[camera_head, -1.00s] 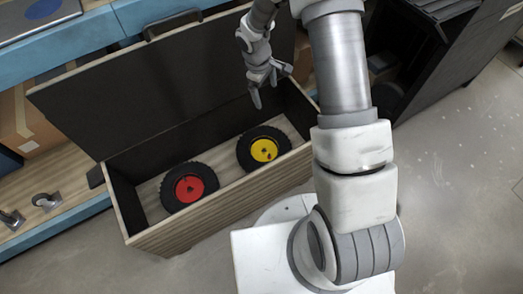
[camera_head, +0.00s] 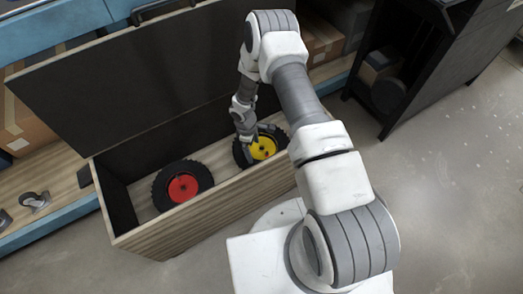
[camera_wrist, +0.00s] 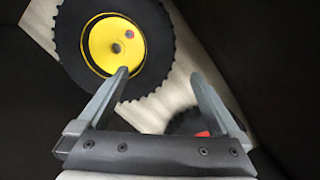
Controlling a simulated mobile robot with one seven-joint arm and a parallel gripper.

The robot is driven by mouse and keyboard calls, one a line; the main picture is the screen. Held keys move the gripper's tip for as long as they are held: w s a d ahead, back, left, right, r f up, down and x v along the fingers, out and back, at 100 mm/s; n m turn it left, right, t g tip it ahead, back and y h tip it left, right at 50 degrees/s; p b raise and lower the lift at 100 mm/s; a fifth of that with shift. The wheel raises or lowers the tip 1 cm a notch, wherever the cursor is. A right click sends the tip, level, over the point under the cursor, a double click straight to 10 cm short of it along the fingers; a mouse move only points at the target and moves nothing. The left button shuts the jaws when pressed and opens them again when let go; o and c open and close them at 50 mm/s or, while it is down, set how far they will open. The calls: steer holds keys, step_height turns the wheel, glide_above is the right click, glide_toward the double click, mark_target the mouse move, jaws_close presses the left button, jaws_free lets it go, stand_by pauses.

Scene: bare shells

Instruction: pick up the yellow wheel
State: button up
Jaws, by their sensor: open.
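The yellow wheel (camera_head: 264,147) has a black knobbly tyre and a yellow hub. It lies in the right part of an open wooden box (camera_head: 190,222). In the wrist view the yellow wheel (camera_wrist: 113,44) fills the upper left, beyond the fingertips. My gripper (camera_head: 250,139) is over the left side of this wheel in the head view and partly covers it. In the wrist view my gripper (camera_wrist: 160,75) is open with nothing between its fingers. The left fingertip overlaps the lower edge of the yellow hub in the picture. I cannot tell whether it touches the wheel.
A red wheel (camera_head: 183,187) lies in the left part of the box; a bit of it shows in the wrist view (camera_wrist: 190,124). The dark lid (camera_head: 120,75) stands open behind. The box walls surround both wheels. A black cabinet (camera_head: 440,60) stands at the right.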

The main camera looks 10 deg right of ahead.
steer(key=b, duration=0.2)
glide_above(256, 163)
step_height(256, 163, down, 7)
steer(key=shift+s+a+r, duration=0.1)
steer(key=shift+s, duration=0.05)
steer(key=shift+f+b, duration=1.3)
steer(key=shift+f, duration=1.45)
steer(key=shift+c, duration=0.2)
steer(key=shift+r, duration=0.1)
jaws_close()
